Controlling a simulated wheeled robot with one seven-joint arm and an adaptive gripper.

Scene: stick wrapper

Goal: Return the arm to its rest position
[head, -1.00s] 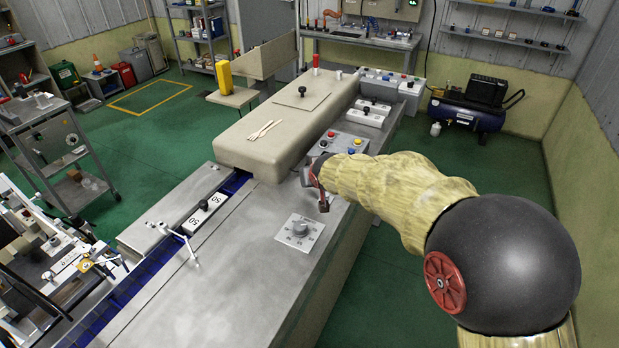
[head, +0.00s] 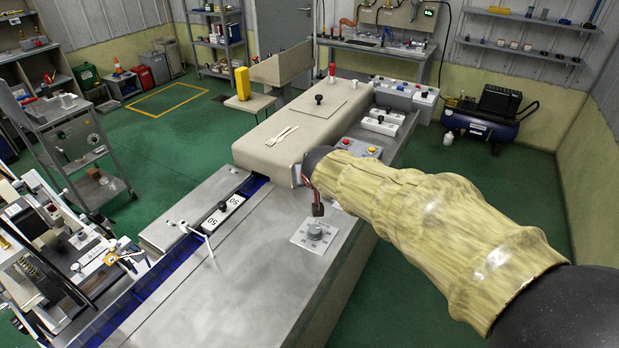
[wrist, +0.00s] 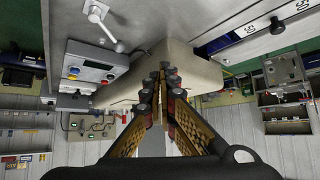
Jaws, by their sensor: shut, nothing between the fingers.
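My gripper (head: 310,196) hangs above the right side of the grey machine top (head: 265,265), left of my yellow-sleeved arm in the head view. It is empty. In the wrist view my gripper (wrist: 161,85) has its two fingers together, in front of the beige machine cover. Part of the gripper is hidden behind the wrist in the head view.
A dial plate (head: 315,233) lies just below my gripper. A beige cover (head: 300,135) carries pale sticks (head: 282,136). A button panel (head: 358,149) is behind the wrist. Green floor (head: 440,220) is open to the right.

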